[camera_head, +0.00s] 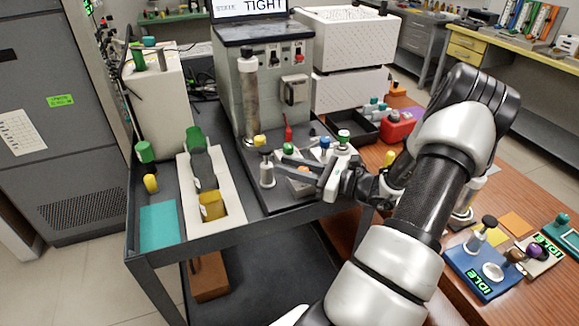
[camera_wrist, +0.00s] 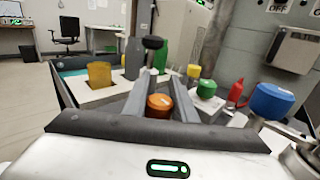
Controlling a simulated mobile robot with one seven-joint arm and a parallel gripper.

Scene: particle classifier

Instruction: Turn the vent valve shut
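My gripper (camera_head: 268,166) reaches left over the dark instrument base among several coloured valve knobs. In the wrist view its two fingers (camera_wrist: 163,75) stand apart with a gap between them. An orange knob (camera_wrist: 160,103) shows in that gap; I cannot tell whether a finger touches it. It is partly hidden in the head view (camera_head: 300,172). A yellow knob (camera_head: 260,141) is farther back. I cannot tell which is the vent valve.
A black-topped post (camera_wrist: 152,43) rises just beyond the fingertips. The instrument cabinet (camera_head: 247,65) with a clear column stands behind, its screen (camera_head: 249,8) reading "STATE TIGHT". A white holder (camera_head: 195,220) is left. A black tray (camera_head: 352,127) and red item (camera_head: 397,127) are right.

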